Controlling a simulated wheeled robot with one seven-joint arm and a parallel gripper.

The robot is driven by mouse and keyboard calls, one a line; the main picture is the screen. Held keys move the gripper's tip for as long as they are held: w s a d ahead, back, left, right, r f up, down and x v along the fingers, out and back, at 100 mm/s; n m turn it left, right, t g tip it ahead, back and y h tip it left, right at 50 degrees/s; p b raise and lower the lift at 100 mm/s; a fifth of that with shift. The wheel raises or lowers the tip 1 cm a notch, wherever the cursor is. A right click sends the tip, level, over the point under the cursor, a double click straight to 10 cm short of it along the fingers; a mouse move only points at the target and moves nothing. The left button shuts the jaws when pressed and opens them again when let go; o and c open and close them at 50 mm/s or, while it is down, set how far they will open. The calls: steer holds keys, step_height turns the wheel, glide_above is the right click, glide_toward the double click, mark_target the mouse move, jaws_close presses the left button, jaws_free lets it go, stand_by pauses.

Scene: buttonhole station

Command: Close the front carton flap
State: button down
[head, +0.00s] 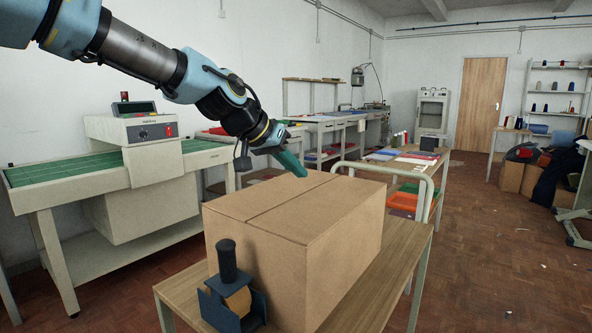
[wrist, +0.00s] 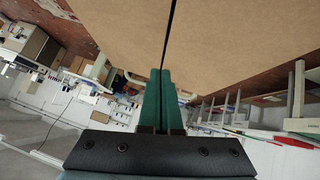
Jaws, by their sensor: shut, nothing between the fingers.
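The brown cardboard carton (head: 345,245) stands on a wooden-topped table (head: 395,285). Its top panels (head: 260,200) lie about flat and meet along a narrow dark seam. I cannot tell which panel is the front flap. My gripper (head: 301,172) reaches in from the upper left, its green fingers at the far part of the carton top. I cannot tell whether they touch it. In the wrist view my gripper (wrist: 161,72) is shut with its fingers together and empty, and the carton top (wrist: 225,40) fills the upper part, with the seam running to the fingertips.
A dark tape dispenser (head: 232,300) with an upright black handle stands at the carton's near left. A green-topped bench (head: 60,170) with a control box (head: 140,130) is to the left. A rail (head: 385,168) rises behind the carton. Floor to the right is mostly open.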

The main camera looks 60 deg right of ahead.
steer(key=a+r+p, duration=0.2)
steer(key=a+r, duration=0.5)
steer(key=r, duration=0.4)
steer(key=shift+w, duration=0.2)
steer(key=w+a+f+n+t+y+p, duration=0.2)
steer(key=w+a+f+n+p, duration=0.3)
steer(key=w+a, duration=0.55)
steer(key=w+a+f+n+t+y+p, duration=0.1)
steer(key=w+a+f+n+t+y, duration=0.15)
steer(key=w+a+f, duration=0.65)
steer(key=s+a+f+n+y+p, duration=0.1)
steer(key=a+n, duration=0.3)
steer(key=a, duration=1.4)
steer(key=a+f+n+y+p, duration=0.1)
steer(key=a+n+y+p, duration=0.2)
steer(key=a, duration=1.5)
steer(key=shift+s+f+n, duration=0.35)
steer(key=shift+n, duration=0.5)
